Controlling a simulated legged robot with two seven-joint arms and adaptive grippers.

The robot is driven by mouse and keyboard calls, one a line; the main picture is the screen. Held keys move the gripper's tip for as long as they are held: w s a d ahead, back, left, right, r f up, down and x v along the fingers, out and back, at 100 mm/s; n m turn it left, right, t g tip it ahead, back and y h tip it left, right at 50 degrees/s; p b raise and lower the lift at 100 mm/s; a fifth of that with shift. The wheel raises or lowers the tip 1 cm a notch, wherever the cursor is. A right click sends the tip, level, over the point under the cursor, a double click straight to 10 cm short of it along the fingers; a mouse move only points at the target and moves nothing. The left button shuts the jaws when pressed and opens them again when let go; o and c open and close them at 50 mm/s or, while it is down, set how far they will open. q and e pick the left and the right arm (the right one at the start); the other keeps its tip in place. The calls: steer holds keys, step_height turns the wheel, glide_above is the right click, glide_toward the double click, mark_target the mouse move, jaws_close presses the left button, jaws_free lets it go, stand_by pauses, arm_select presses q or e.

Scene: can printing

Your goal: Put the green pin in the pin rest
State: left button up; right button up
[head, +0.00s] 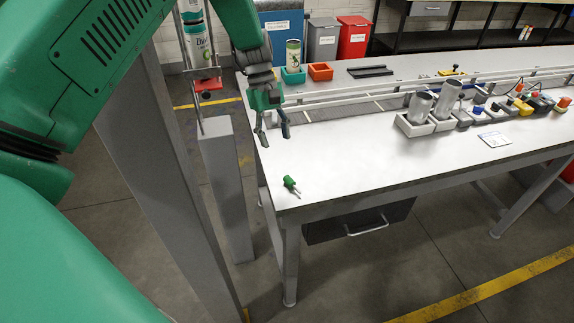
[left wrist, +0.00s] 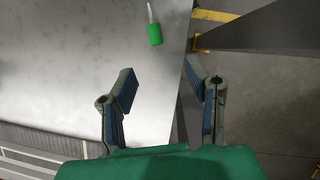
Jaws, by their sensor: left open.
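The green pin (head: 290,184) lies on the white table (head: 345,165) near its left front corner, with its thin metal tip toward the front edge. It also shows in the left wrist view (left wrist: 155,33), beyond the fingertips. My left gripper (head: 273,140) is open and empty above the table's left edge, behind the pin and apart from it. Its two fingers are spread in the left wrist view (left wrist: 160,80). My right gripper is not in view. I cannot tell which thing is the pin rest.
Grey trays (head: 420,127) with metal cylinders stand right of centre, beside a row of coloured buttons. A green holder (head: 293,76) with a can and an orange holder (head: 320,72) sit at the back. Grey posts stand left of the table. The front middle of the table is clear.

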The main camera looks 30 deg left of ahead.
arm_select(q)
steer(key=w, duration=0.1)
steer(key=p, duration=0.1)
glide_above(289, 178)
steer(key=w+a, duration=0.1)
steer(key=a, duration=0.1)
steer(key=f, duration=0.5)
steer(key=shift+w+d+f, duration=0.1)
steer(key=shift+d+f, duration=0.1)
steer(key=shift+f, duration=0.2)
steer(key=shift+a+f+p, duration=0.1)
steer(key=shift+f+p, duration=0.2)
steer(key=shift+f, duration=0.3)
steer(key=x, duration=0.1)
steer(key=p+x, duration=0.1)
steer(key=x, duration=0.1)
steer(key=shift+s+f, duration=0.2)
steer(key=shift+s, duration=0.05)
steer(key=shift+d+f, duration=0.35)
steer(key=shift+d, duration=0.05)
steer(key=shift+d+f, duration=0.1)
steer(key=shift+d, duration=0.15)
steer(key=shift+a, duration=0.15)
jaws_close()
steer(key=shift+a, duration=0.2)
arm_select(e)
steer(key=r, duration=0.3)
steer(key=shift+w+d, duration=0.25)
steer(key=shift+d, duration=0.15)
